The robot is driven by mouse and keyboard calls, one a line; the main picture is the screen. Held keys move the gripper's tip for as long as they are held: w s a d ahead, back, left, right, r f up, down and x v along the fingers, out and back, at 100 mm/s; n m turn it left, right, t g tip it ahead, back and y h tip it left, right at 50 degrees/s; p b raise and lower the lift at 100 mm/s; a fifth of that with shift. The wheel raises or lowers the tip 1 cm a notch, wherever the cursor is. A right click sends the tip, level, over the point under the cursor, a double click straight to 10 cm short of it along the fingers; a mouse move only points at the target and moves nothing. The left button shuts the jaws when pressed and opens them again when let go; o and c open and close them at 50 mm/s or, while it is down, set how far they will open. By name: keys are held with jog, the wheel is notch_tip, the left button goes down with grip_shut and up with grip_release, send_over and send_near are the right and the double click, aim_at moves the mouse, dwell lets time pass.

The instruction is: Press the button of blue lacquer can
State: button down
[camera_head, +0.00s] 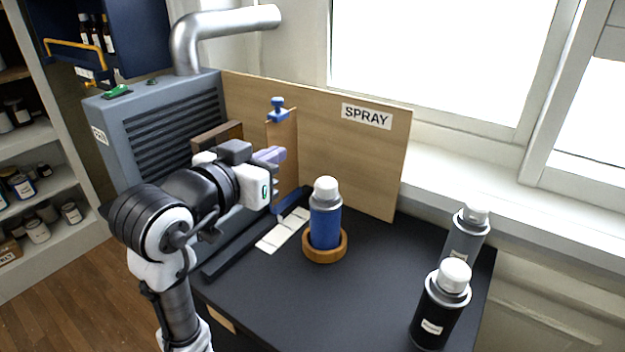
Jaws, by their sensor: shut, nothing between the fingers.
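The blue lacquer can (325,226) stands upright in a round wooden ring holder (326,258) on the dark table. Its white rounded top (326,187) faces up and nothing touches it. My gripper (277,154) is at the end of my arm, left of the can and a little higher than its top. The gripper is shut and empty, apart from the can. Its fingertips are small and partly blend with the wooden piece behind.
A black can (438,312) and a grey can (465,238) stand at the table's right. A wooden board with a SPRAY sign (366,116) stands behind the blue can. A grey louvred box (160,120) stands at the left. White strips (283,231) lie left of the blue can. The front tabletop (310,305) is clear.

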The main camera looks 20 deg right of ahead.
jog(key=shift+s+d+f+m+g, duration=0.3)
jog(key=shift+d+f+g, duration=0.15)
jog(key=shift+d+f, duration=0.1)
jog(key=shift+s+d+f+m+g, duration=0.2)
jog(key=shift+s+d+f+g, duration=0.1)
jog(key=shift+d+f+g, duration=0.2)
jog(key=p, duration=0.2)
send_over(326, 185)
jog(key=a, duration=0.2)
notch_tip(326, 185, down, 2)
jog(key=f, duration=0.3)
jog(key=shift+d, duration=0.3)
jog(key=shift+f, duration=0.75)
